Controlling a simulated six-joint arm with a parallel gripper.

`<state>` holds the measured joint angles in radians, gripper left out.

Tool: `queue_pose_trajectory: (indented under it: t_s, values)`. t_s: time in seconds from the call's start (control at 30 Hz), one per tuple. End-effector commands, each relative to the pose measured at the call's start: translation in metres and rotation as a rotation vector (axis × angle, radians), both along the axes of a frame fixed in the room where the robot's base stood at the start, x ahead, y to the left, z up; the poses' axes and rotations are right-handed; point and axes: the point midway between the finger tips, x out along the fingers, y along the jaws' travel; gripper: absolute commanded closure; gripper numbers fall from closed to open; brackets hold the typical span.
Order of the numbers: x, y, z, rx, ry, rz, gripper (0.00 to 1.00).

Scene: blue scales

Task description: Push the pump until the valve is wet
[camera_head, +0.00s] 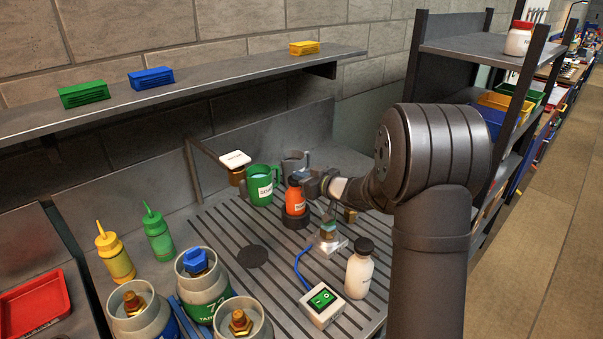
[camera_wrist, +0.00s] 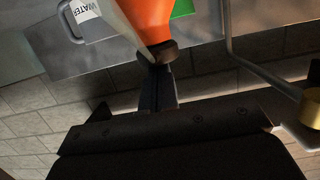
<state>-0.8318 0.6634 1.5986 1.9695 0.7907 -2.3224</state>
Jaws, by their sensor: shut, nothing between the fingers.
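An orange bottle (camera_head: 296,200) with a dark cap stands upright on a dark round base on the slotted bench. It also shows in the wrist view (camera_wrist: 148,18), with its dark cap (camera_wrist: 158,52) close to my fingertips. My gripper (camera_head: 309,182) is shut and empty, beside the bottle's top; I cannot tell whether it touches the cap. A brass fitting with a flat white top (camera_head: 235,160) sits on a bent pipe left of it; its brass part is in the wrist view (camera_wrist: 312,104). I cannot tell for sure which things are the pump and the valve.
Several canisters stand front left.

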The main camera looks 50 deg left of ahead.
Motion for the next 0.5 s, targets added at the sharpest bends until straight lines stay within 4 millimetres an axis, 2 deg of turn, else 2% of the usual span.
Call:
queue_pose_trajectory:
  t_s: [0.03,0.33,0.5]
  values:
    - [-0.0007,-0.0009,-0.0096,-0.010,0.002,0.000,1.00]
    - [-0.0014,-0.0022,-0.0160,-0.020,0.004,-0.001,1.00]
    - [-0.0013,-0.0022,-0.0069,-0.018,0.003,-0.002,1.00]
